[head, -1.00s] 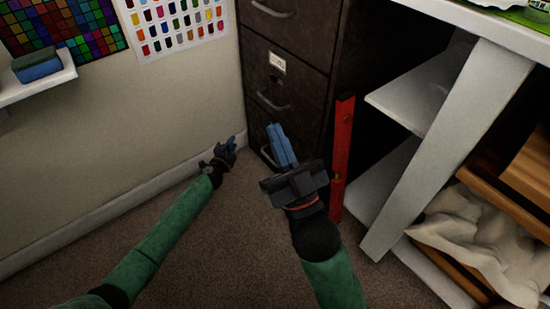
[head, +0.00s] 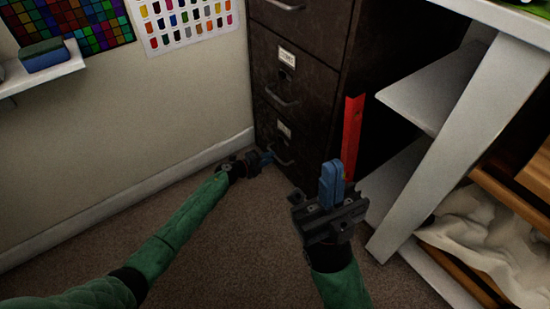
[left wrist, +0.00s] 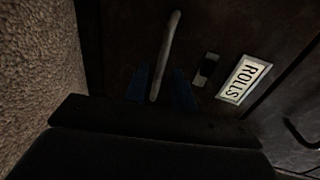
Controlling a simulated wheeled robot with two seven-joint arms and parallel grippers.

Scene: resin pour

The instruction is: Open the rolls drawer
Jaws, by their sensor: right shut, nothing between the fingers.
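The rolls drawer (head: 307,160) is the lowest drawer of a dark filing cabinet and sits shut, flush with the front. Its white label reading ROLLS (left wrist: 244,79) and its bar handle (left wrist: 167,50) show in the left wrist view. My left gripper (head: 267,158) is low at the drawer front. In the left wrist view its two blue fingers (left wrist: 161,88) stand apart, one on each side of the handle's near end, with gaps visible; I see no firm contact. My right gripper (head: 332,172) is shut and empty, in front of the cabinet's right side.
A red level (head: 352,135) stands upright against the cabinet's right side. A white shelf unit (head: 425,160) with cloth (head: 475,235) and wooden pieces is at the right. The wall (head: 120,130) is close on the left. Carpet (head: 235,240) is clear between my arms.

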